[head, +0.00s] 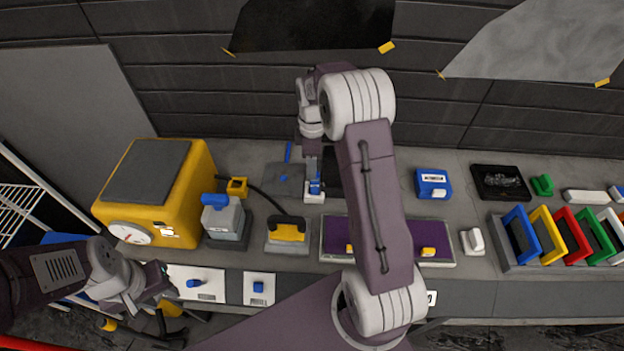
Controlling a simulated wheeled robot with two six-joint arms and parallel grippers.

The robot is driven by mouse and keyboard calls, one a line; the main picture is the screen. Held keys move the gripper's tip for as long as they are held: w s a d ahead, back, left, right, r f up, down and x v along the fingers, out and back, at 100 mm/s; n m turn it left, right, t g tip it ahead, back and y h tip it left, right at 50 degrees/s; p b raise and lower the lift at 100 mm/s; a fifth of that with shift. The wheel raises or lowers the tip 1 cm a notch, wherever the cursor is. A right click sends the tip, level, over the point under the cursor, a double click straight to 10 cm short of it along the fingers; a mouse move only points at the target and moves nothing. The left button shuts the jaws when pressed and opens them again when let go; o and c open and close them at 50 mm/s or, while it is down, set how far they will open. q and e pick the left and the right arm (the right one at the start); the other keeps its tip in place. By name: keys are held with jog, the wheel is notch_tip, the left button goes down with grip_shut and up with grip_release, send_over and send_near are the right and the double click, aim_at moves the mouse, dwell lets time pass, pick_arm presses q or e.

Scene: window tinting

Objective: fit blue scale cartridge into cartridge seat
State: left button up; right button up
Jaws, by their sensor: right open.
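A small blue piece (315,187), which looks like the blue scale cartridge, stands at a small white block (314,198) on the bench. The white block may be the cartridge seat; I cannot tell how deep the blue piece sits in it. My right gripper (313,175) points down right at the blue piece, its jaws open; the fingertips are small and partly merge with the piece. My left gripper (158,281) is low at the left, beside a white card (210,296) with a blue-handled piece (194,283). Its jaw opening is unclear.
A yellow machine (194,185) with a dial stands at the left. A grey plate (285,180) lies left of my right gripper. A purple mat (437,243) lies partly under my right arm. A blue cassette-like box (432,176) and a rack of coloured frames (507,258) are at the right.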

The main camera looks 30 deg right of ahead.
aim_at(315, 182)
jog(key=shift+s+f+p, duration=0.15)
jog(key=shift+s+f, duration=0.1)
jog(key=shift+f, duration=0.35)
jog(key=shift+s+f+p, duration=0.15)
jog(key=shift+s+f, duration=0.1)
jog(key=shift+f, duration=0.65)
jog(key=shift+w+f, duration=0.15)
jog(key=shift+w, duration=0.05)
jog(key=f, duration=0.1)
jog(key=f+p, duration=0.1)
jog(key=f, duration=0.3)
jog(key=shift+d+f+p, duration=0.1)
jog(key=shift+d+p, duration=0.2)
jog(key=shift+p, duration=0.1)
pick_arm(q)
jog(key=r, duration=0.2)
jog(key=shift+s+r, duration=0.3)
jog(key=shift+r, duration=0.05)
pick_arm(e)
grip_shut()
